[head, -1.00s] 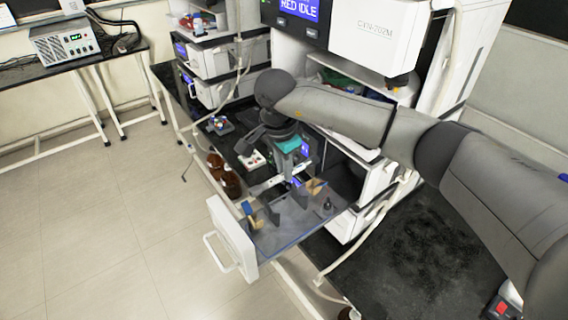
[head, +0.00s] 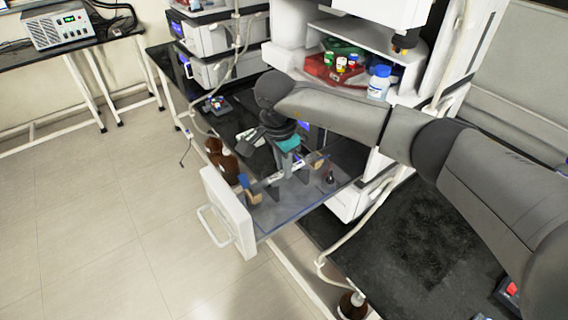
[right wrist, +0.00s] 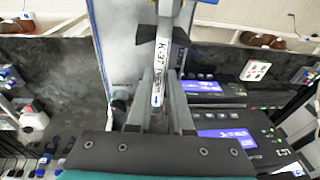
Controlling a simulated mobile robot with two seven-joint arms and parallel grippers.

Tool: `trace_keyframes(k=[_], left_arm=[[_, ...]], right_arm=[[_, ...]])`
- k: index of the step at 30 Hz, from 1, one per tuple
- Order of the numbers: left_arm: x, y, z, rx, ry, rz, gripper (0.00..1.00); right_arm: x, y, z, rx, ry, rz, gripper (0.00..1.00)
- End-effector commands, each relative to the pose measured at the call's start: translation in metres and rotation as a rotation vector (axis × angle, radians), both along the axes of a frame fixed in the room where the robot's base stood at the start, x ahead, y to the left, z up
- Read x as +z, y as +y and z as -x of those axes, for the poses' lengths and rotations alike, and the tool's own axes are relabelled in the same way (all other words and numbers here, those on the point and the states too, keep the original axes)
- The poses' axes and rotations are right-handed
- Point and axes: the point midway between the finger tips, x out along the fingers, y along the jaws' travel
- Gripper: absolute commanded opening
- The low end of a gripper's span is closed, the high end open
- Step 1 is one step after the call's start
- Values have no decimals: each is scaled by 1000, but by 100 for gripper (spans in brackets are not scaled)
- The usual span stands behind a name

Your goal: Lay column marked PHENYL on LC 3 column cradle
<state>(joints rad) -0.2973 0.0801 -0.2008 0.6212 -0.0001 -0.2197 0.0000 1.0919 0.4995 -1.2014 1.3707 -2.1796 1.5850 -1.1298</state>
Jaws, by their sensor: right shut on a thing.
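My right gripper (head: 284,177) is over a pulled-out drawer with a white front (head: 228,213) and a see-through tray (head: 280,214). It is shut on a thin white column (right wrist: 164,52), which runs between the fingers in the right wrist view. The column's label shows "K-37" and a blue arrow; I cannot read PHENYL on it. Tan blocks stand in the drawer, one near its front (head: 254,197). Lettering starting "LC" shows beside the column in the right wrist view, partly covered. I cannot tell whether the column touches any support. My left gripper is not in view.
Brown bottles (head: 223,160) stand left of the drawer. A small dark bottle (head: 331,177) stands on the tray's right side. A shelf with a red bin (head: 332,70) and a white bottle (head: 379,82) is behind. The black bench at right (head: 420,235) is mostly clear.

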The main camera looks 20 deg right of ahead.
Motion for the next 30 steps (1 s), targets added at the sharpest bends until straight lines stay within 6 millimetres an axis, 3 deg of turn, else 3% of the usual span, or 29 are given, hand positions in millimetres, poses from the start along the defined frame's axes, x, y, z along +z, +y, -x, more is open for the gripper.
trace_keyframes(k=[18, 19, 27, 30], left_arm=[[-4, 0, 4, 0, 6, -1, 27], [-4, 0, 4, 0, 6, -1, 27], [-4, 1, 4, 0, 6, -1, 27], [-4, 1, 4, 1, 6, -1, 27]], right_arm=[[-4, 0, -1, -1, -3, 0, 0], [-3, 0, -1, -1, -3, 0, 22], [-3, 0, 0, 0, -2, -1, 52], [-4, 0, 0, 0, -1, 0, 54]])
